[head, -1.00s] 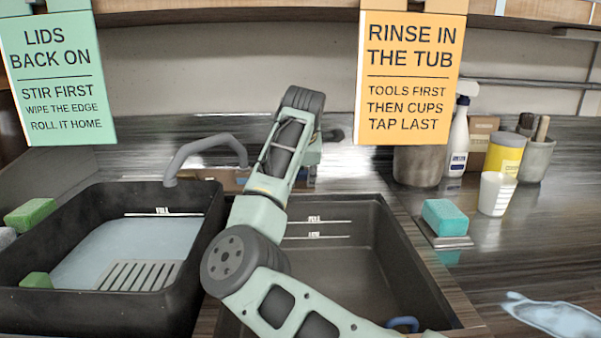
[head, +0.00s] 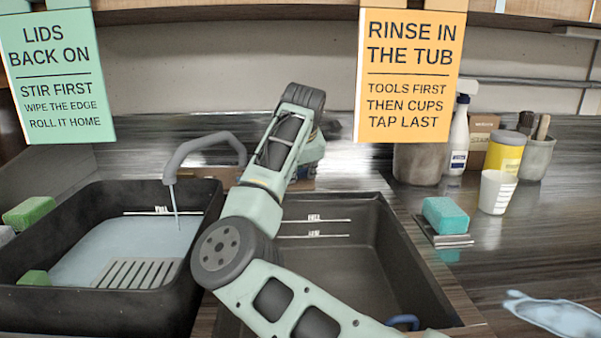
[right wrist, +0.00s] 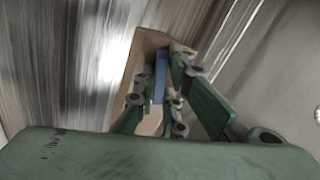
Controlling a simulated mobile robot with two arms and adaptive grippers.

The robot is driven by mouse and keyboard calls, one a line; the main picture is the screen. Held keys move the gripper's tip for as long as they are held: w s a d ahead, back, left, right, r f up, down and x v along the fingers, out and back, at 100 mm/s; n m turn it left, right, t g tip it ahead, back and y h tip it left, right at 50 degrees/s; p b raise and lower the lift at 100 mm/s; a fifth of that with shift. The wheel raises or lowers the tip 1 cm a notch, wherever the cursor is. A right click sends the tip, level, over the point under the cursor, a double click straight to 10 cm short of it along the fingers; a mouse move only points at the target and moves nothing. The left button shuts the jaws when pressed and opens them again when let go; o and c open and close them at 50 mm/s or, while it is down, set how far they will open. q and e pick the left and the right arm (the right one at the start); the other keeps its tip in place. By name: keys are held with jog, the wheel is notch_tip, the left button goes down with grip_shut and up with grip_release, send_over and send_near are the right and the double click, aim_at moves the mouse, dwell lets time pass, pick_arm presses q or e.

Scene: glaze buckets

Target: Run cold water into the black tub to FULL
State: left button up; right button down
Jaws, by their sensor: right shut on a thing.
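The black tub (head: 185,300) stands at the left in the head view, with pale water (head: 110,245) in it. A FULL mark (head: 162,211) shows on its back wall, and the water surface lies just below it. The grey spout (head: 205,142) arches over the tub, and a thin stream (head: 175,205) runs from it into the water. My right gripper (right wrist: 160,70) is shut on a narrow blue handle (right wrist: 159,82) in front of a tan block (right wrist: 150,50). In the head view my right arm largely hides that gripper and the handle. My left gripper is not in view.
Green sponges (head: 30,212) sit at the tub's left. A teal sponge (head: 446,215), white cup (head: 497,191) and spray bottle (head: 459,140) stand on the right counter, near a puddle (head: 555,314).

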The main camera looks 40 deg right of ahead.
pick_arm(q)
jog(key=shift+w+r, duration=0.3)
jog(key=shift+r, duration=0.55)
pick_arm(e)
jog(key=shift+n, duration=1.1)
jog(key=c, duration=1.8)
grip_release()
jog(key=v, duration=1.2)
